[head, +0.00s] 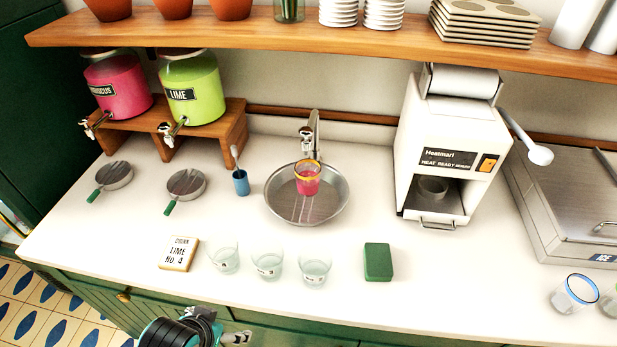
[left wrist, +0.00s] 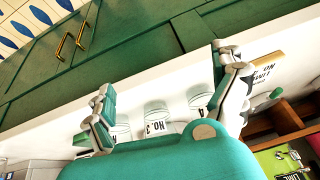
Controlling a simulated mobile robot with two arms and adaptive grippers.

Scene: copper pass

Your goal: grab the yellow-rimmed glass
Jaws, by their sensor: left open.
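The yellow-rimmed glass (head: 307,184) stands in the round metal basin (head: 280,205) beneath the tap (head: 311,135) in the head view. It holds pink-red liquid. I cannot make it out in the left wrist view. My left gripper (head: 236,338) is low at the front edge of the counter, well in front of the glass and a little left of it. In the left wrist view its two fingers (left wrist: 166,85) are spread apart with nothing held between them. My right gripper does not show.
Three clear glasses (head: 268,265) stand in a row between my left gripper and the basin. A blue cup (head: 240,182) stands beside the basin. A white machine (head: 455,150) stands right; a shelf (head: 290,42) hangs above.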

